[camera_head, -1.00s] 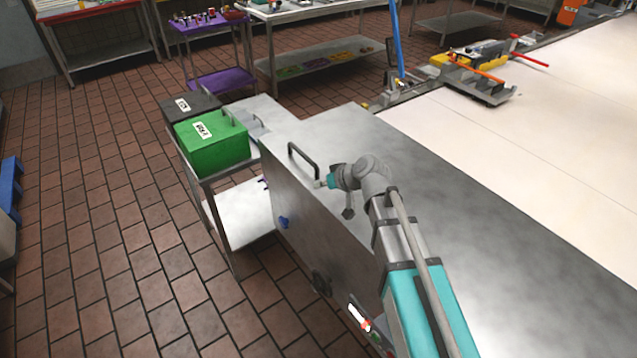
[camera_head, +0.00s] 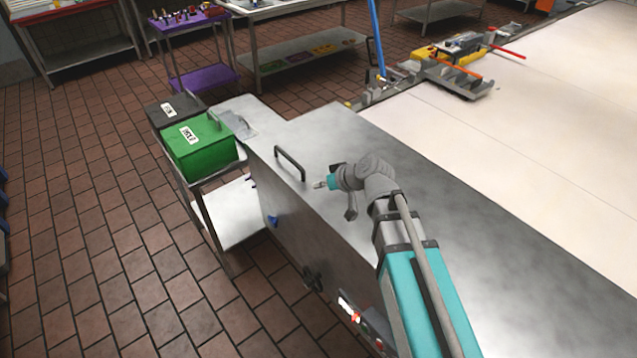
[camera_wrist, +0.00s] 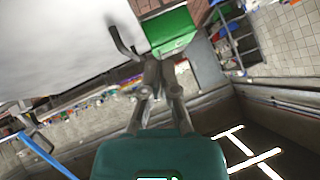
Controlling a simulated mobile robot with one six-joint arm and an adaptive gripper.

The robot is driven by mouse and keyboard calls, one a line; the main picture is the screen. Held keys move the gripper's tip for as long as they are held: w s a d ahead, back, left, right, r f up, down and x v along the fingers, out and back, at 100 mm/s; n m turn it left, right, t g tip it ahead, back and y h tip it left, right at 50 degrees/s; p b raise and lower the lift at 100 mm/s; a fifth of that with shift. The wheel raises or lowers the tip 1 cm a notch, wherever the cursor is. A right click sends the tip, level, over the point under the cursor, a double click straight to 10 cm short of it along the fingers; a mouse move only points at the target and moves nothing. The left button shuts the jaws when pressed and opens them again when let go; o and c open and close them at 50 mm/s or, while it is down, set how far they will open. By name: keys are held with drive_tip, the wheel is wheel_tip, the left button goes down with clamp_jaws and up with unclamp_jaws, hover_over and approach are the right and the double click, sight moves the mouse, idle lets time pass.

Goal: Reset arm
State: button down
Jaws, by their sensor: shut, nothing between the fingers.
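My gripper (camera_head: 320,185) is at the end of my arm, over the grey metal machine top in the head view. It points left, close to the dark handle (camera_head: 290,163). In the wrist view my gripper (camera_wrist: 157,75) shows its two grey fingers drawn together, with nothing held. Whether the tips touch the handle cannot be told, but they look apart from it in the head view.
A green box (camera_head: 200,145) and a dark box (camera_head: 174,110) stand on a metal cart at left. A wide white belt (camera_head: 520,130) lies at right. A purple cart (camera_head: 205,80) stands behind. Tiled floor at left is clear.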

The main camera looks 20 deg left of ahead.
sight(451, 265)
drive_tip(key=shift+d, duration=0.1)
idle(0.4)
drive_tip(key=d+f+m+h, duration=0.1)
drive_tip(key=d, duration=0.5)
drive_tip(key=d+f+m+h, duration=0.2)
drive_tip(key=d, duration=0.5)
drive_tip(key=d+f+m+h, duration=0.1)
drive_tip(key=d+f+h, duration=0.1)
drive_tip(key=d, duration=0.5)
drive_tip(key=shift+w+d+g, duration=0.1)
drive_tip(key=shift+g, duration=0.2)
drive_tip(key=s+d+m+h, duration=0.1)
drive_tip(key=d+m, duration=0.1)
drive_tip(key=d, duration=0.4)
drive_tip(key=s+d+f+m+g+h, duration=0.1)
drive_tip(key=s+d+h, duration=0.1)
drive_tip(key=d, duration=0.4)
drive_tip(key=s+d+m+h, duration=0.1)
drive_tip(key=s+d+m, duration=0.1)
drive_tip(key=d, duration=0.3)
drive_tip(key=shift+d+f+m+g+h, duration=0.3)
drive_tip(key=shift+d+f+g+h, duration=0.1)
